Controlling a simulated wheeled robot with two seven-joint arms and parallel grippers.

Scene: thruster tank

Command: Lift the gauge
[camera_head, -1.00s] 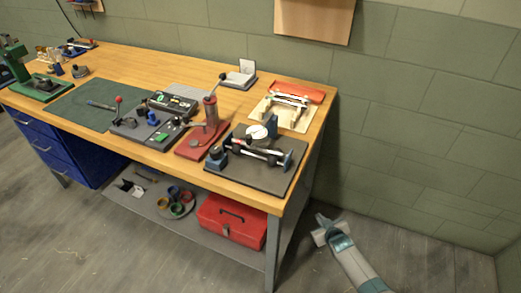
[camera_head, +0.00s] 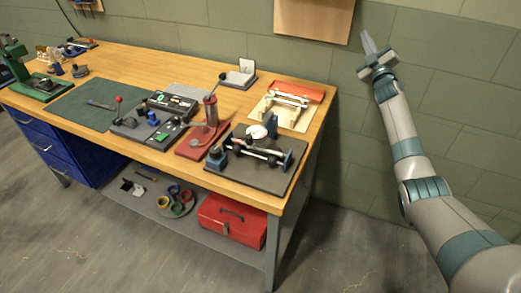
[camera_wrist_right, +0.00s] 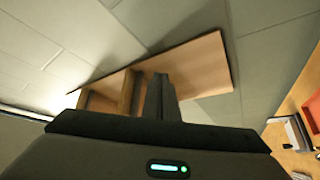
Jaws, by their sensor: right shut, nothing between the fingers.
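The gauge, a white round dial (camera_head: 258,132), stands on the dark plate (camera_head: 275,175) at the right end of the workbench. Beside it are a dark blue upright and a shaft-like part lying on supports. My right gripper (camera_head: 367,42) is raised high against the wall, right of the bench and well apart from the gauge. Its fingers are shut and empty. They also show in the wrist view (camera_wrist_right: 160,97), in front of a wooden wall board. The gauge cannot be made out in the wrist view. My left gripper is not in view.
A red press (camera_head: 208,125) stands left of the plate. A tray with a red-backed fixture (camera_head: 297,92) lies behind it. A wooden board (camera_head: 313,18) hangs on the wall. A red toolbox (camera_head: 232,220) sits on the lower shelf. Floor right of the bench is clear.

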